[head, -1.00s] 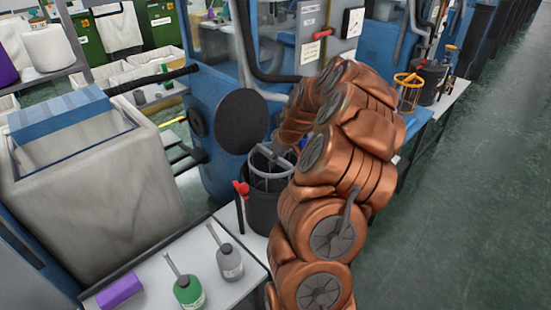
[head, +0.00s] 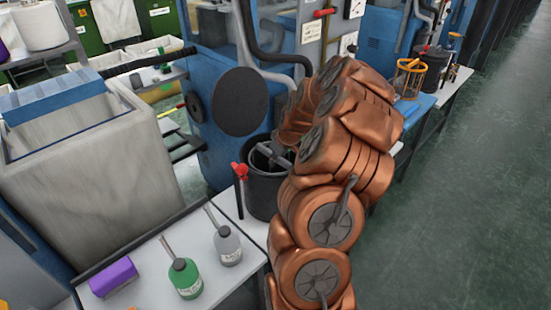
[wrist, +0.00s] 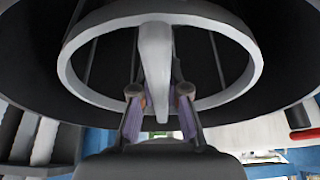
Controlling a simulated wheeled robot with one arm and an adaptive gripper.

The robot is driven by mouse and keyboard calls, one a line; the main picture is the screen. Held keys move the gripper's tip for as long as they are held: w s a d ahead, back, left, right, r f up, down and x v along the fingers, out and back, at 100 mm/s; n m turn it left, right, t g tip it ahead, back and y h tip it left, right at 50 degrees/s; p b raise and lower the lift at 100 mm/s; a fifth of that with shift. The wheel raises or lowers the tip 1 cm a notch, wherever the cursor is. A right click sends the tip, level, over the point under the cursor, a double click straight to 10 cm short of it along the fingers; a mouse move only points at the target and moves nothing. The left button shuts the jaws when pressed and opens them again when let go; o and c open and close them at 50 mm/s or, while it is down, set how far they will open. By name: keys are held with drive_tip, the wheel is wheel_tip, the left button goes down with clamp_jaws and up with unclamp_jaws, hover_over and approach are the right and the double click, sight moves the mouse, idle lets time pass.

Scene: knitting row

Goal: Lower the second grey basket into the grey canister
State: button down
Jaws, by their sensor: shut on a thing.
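The grey basket (wrist: 72,75) shows in the wrist view as a light grey ring with thin rods below and a broad handle bar (wrist: 155,60) across it. My gripper (wrist: 158,98) is shut on this handle, one finger on each side. The dark wall of the grey canister (wrist: 285,60) surrounds the ring. In the head view the canister (head: 262,195) stands upright on the white bench, and a bit of the basket (head: 268,153) shows in its mouth. My arm hides the gripper and the canister's right side there. I cannot see whether the basket touches the bottom.
A red-topped tool (head: 240,172) stands close to the canister's left. A green bottle (head: 185,279), a grey bottle (head: 228,246) and a purple block (head: 113,277) are on the bench. A black disc (head: 240,101) sits behind. An orange basket (head: 408,80) stands farther back. The right floor is clear.

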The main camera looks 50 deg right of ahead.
drive_tip(key=shift+f, duration=0.25)
drive_tip(key=c, duration=0.5)
unclamp_jaws()
drive_tip(key=shift+r, duration=0.2)
idle(0.3)
drive_tip(key=shift+r, duration=4.4)
